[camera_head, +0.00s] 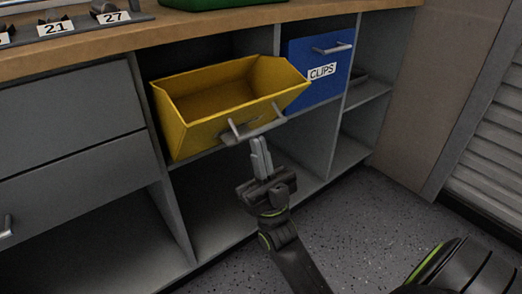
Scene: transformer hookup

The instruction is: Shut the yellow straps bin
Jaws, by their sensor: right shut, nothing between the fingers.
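The yellow straps bin (190,133) is tipped out of its opening under the bench in the head view, with its open top and inside showing. A grey handle (254,127) is on its front. My right gripper (261,144) is shut and empty, its fingertips just below the handle. I cannot tell whether the fingertips touch it. My left gripper is not in view.
A blue bin labelled CLIPS (318,66) sits shut to the right. Grey drawers (65,115) are on the left. The wooden bench top (200,24) carries numbered tags and a green container (215,3). Open shelves lie below, above a speckled floor.

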